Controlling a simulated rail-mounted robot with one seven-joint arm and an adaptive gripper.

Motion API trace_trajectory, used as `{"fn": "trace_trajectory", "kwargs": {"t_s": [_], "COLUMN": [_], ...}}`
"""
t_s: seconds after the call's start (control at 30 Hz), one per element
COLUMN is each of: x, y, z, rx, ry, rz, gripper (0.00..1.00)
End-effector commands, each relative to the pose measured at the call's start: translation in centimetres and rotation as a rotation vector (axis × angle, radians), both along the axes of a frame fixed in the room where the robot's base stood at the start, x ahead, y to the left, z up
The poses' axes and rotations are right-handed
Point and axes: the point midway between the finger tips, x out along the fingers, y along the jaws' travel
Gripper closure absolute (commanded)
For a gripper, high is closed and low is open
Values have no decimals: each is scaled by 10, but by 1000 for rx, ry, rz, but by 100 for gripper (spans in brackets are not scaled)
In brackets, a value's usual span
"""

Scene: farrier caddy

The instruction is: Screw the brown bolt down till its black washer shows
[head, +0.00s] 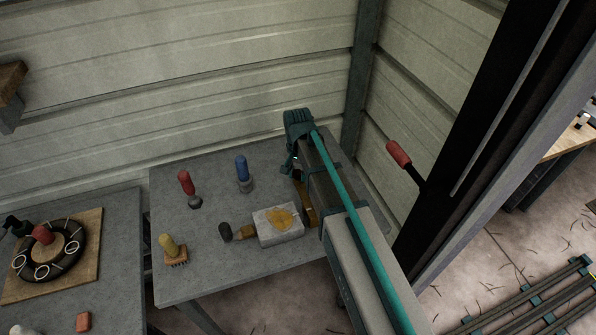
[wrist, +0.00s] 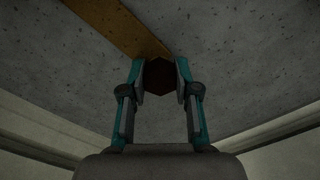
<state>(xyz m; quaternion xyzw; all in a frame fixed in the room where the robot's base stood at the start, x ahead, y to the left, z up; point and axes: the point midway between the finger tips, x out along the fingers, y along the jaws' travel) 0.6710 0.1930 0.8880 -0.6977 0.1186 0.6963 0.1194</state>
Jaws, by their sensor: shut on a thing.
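The brown bolt shows in the wrist view as a dark brown hexagonal head (wrist: 160,77), seen end-on. My gripper (wrist: 161,80) is shut on this head, with one pad on its left side and one on its right. What lies beneath the head, including any black washer, is hidden. In the head view my gripper (head: 288,165) is at the back right of the grey table, and I cannot make out the bolt there.
A yellow-brown bar (wrist: 125,28) runs up to the bolt head. The grey table (head: 215,275) also holds a blue-handled tool (head: 242,168), a red-handled tool (head: 186,182), a yellow-knobbed brush (head: 169,245), a dark-handled brush (head: 226,232) and a pale block (head: 275,236). The wall stands close behind.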

Motion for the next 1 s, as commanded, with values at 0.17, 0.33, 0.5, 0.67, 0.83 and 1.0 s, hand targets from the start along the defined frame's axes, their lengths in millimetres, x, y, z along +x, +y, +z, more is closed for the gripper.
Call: {"fn": "trace_trajectory", "kwargs": {"t_s": [0.17,0.33,0.5,0.67,0.83,1.0], "x": [-2,-2,-2,-2,-3,-3], "y": [0,-1,-1,-1,-1,-1], "z": [-2,-2,-2,-3,-4,-4], "rx": [-2,-1,-2,-3,-3,-4], "ry": [4,5,5,6,7,8], "rz": [1,-91,-305,-493,-483,-482], "gripper": [100,100,100,100,100,61]}}
